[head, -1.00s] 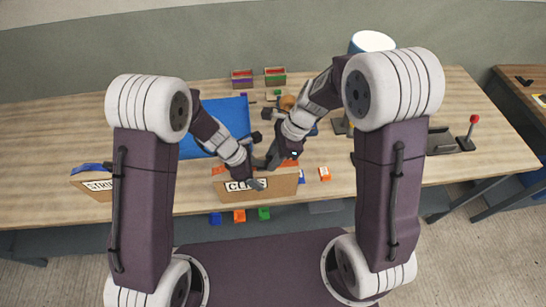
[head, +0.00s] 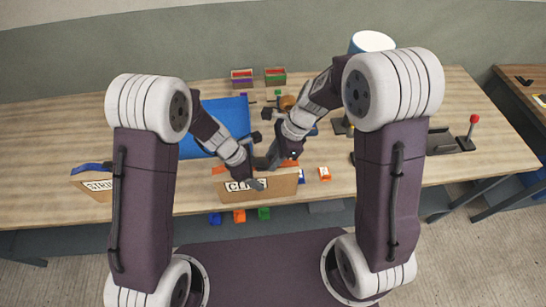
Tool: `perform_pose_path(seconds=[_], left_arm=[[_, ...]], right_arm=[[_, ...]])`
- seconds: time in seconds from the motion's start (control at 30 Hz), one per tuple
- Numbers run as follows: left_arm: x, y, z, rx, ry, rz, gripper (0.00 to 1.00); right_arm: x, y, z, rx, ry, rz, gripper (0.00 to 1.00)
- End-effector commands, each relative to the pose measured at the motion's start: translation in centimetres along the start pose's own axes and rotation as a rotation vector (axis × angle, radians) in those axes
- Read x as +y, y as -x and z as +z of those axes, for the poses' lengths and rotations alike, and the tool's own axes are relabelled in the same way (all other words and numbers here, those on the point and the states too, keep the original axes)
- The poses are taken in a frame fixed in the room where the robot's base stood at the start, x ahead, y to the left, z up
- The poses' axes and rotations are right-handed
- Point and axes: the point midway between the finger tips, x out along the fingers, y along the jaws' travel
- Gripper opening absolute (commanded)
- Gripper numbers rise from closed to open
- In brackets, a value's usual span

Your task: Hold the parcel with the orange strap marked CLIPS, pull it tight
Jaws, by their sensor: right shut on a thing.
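The parcel marked CLIPS (head: 282,187) is a brown box near the front edge of the table, its white label facing me and partly covered. Orange strap (head: 287,170) shows along its top. My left gripper (head: 254,184) is at the front of the parcel over the label; its jaw opening is too small to tell. My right gripper (head: 268,163) is at the top of the parcel, close beside the left one, and is shut on the orange strap. The grip itself is mostly hidden by the fingers.
Another parcel with a blue strap (head: 97,184) stands at the left, partly behind my arm. A blue mat (head: 228,108) lies behind. Small red-topped boxes (head: 275,76) stand at the back. Coloured tags hang at the table's front edge.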

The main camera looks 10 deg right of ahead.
Motion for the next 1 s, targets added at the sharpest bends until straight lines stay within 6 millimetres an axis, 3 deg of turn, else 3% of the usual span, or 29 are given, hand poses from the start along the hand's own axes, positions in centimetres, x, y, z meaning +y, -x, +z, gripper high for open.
perform_pose_path(seconds=[0.33,0.67,0.7,0.73,1.0], left_arm=[[0.0,0.0,-0.1,0.001,0.000,0.000,0.00],[0.0,0.0,-0.1,0.002,0.001,0.000,0.00],[0.0,0.0,-0.1,0.002,0.001,0.000,0.00],[0.0,0.0,-0.1,0.002,0.001,0.000,0.00],[0.0,0.0,-0.1,0.001,0.000,0.000,0.00]], right_arm=[[-0.1,1.7,-3.9,0.000,-0.003,-0.003,0.00],[-0.1,1.9,-4.3,0.000,0.001,-0.002,0.00],[-0.1,1.9,-4.3,0.000,0.001,-0.002,0.39],[-0.1,1.9,-4.3,0.000,0.001,-0.002,0.48],[0.0,1.8,-4.3,0.000,0.001,-0.001,0.51]])
